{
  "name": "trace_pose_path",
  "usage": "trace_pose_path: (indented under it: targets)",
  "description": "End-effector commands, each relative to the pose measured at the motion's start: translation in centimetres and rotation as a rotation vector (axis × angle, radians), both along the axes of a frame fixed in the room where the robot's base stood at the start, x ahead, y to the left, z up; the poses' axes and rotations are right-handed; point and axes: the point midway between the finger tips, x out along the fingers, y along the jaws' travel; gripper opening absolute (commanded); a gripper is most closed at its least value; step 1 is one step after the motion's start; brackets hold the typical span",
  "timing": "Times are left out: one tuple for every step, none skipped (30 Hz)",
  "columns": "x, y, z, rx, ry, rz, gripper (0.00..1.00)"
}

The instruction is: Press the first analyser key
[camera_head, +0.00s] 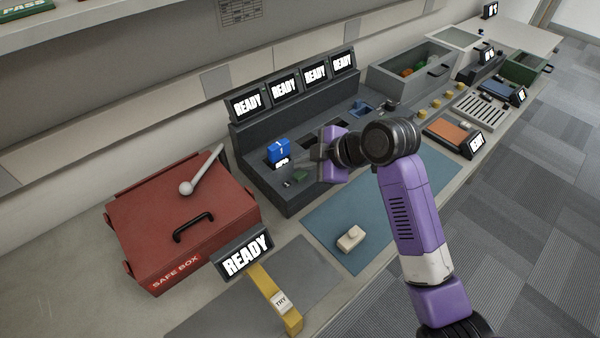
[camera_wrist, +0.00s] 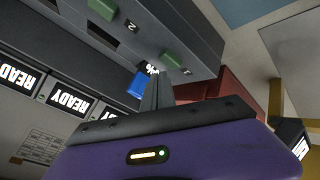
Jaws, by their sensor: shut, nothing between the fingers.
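The analyser (camera_head: 262,135) is a dark grey console with several screens reading READY along its back. A blue radio (camera_head: 279,150) stands in its nearest slot, with a small lit display in front. The first key (camera_head: 301,177) is a small green block on the console's front ledge; it also shows in the wrist view (camera_wrist: 172,60). My gripper (camera_head: 317,158) is shut and empty, above the ledge close to the first key. In the wrist view my closed fingers (camera_wrist: 157,82) point near this key; I cannot tell whether they touch it.
A red safe box (camera_head: 190,222) with a grey lever stands at the left. A yellow strip (camera_head: 262,285) with a TRY block lies in front. A beige block (camera_head: 350,238) rests on the blue mat (camera_head: 325,207). Bins and trays fill the far right.

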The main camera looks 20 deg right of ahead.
Motion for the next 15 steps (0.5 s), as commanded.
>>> trace_pose_path:
  targets:
    - [0.00, 0.00, -0.08, 0.000, 0.000, 0.000, 0.00]
    - [0.00, 0.01, -0.14, 0.000, 0.000, 0.000, 0.00]
    - [-0.01, 0.01, -0.26, 0.000, 0.000, 0.000, 0.00]
    - [-0.01, 0.02, -0.36, 0.000, 0.000, 0.000, 0.00]
    - [-0.01, 0.02, -0.47, 0.000, 0.001, 0.001, 0.00]
    - [-0.01, 0.03, -0.63, 0.000, 0.001, 0.001, 0.00]
    - [-0.01, 0.03, -0.73, 0.000, 0.001, 0.001, 0.00]
    - [-0.02, 0.04, -0.81, 0.000, 0.001, 0.001, 0.00]
    - [-0.01, 0.04, -0.88, 0.000, 0.001, 0.001, 0.00]
    - [-0.01, 0.04, -0.89, 0.000, 0.000, 0.000, 0.00]
    - [0.00, 0.03, -0.88, 0.000, 0.000, 0.000, 0.00]
    - [-0.01, 0.03, -0.85, 0.000, 0.000, 0.000, 0.00]
    - [-0.01, 0.02, -0.84, 0.000, 0.000, 0.000, 0.00]
    - [-0.01, 0.01, -0.83, 0.000, 0.000, 0.000, 0.00]
    - [-0.01, 0.01, -0.83, 0.000, 0.000, 0.000, 0.00]
